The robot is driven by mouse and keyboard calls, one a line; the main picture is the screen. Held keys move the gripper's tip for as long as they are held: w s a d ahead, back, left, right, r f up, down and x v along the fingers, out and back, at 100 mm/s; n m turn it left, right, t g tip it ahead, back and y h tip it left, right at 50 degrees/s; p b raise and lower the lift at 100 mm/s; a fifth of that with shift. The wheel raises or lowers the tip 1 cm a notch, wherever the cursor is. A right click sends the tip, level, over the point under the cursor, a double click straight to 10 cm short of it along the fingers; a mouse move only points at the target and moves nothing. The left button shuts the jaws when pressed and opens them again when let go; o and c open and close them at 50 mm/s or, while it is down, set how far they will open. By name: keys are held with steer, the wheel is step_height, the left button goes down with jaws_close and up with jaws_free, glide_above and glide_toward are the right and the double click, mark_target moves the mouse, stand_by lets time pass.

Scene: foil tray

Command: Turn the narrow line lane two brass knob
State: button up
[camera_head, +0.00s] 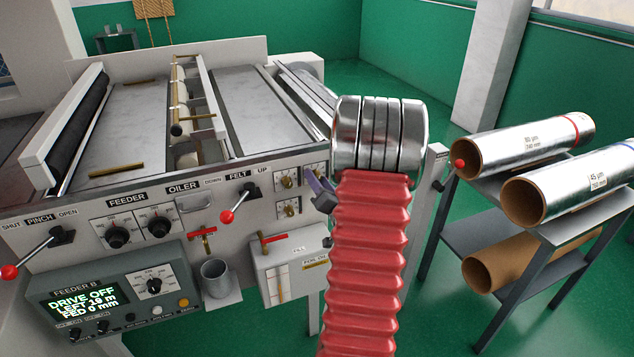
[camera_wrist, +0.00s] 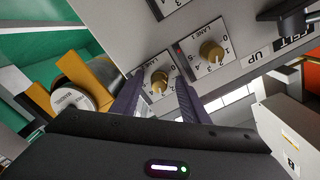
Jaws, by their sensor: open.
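Two brass knobs on white dial plates show in the wrist view. One brass knob (camera_wrist: 160,80) lies between the tips of my open gripper (camera_wrist: 160,86), and its plate seems to read lane 2. I cannot tell whether the fingers touch it. The other brass knob (camera_wrist: 211,52), nearer the felt label, is outside the jaws. A third dial plate is cut off at the top edge. In the head view the left upper knob (camera_head: 286,181) and the lower knob (camera_head: 289,209) show. My gripper (camera_head: 322,192) partly covers the right upper dial.
The felt lever (camera_head: 251,191) stands left of the dials. A fill box (camera_head: 290,270) with a red-handled valve sits below. Foil rolls (camera_head: 525,145) lie on a rack at the right. A lever with a red ball (camera_head: 458,164) stands between machine and rack.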

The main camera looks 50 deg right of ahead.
steer(key=v, duration=1.3)
steer(key=shift+s+a, duration=0.15)
steer(key=shift+s, duration=0.15)
steer(key=shift+f, duration=0.2)
steer(key=s+f+n+g+y, duration=0.1)
steer(key=s+f+g, duration=0.35)
steer(key=f, duration=0.25)
steer(key=s+f+n+g+y, duration=0.1)
steer(key=s+f+g, duration=0.2)
steer(key=f+g, duration=0.25)
steer(key=w+a+r+n+y, duration=0.1)
steer(key=a+r+n, duration=0.3)
steer(key=a, duration=1)
steer(key=w+a+r+n+y, duration=0.2)
steer(key=a+r+n+y, duration=0.1)
steer(key=a+r, duration=0.8)
steer(key=w+a+r+n+y, duration=0.2)
steer(key=a+r+n, duration=0.3)
steer(key=a, duration=1.3)
step_height(320, 180, up, 3)
steer(key=shift+w+y, duration=0.25)
steer(key=shift+y, duration=0.35)
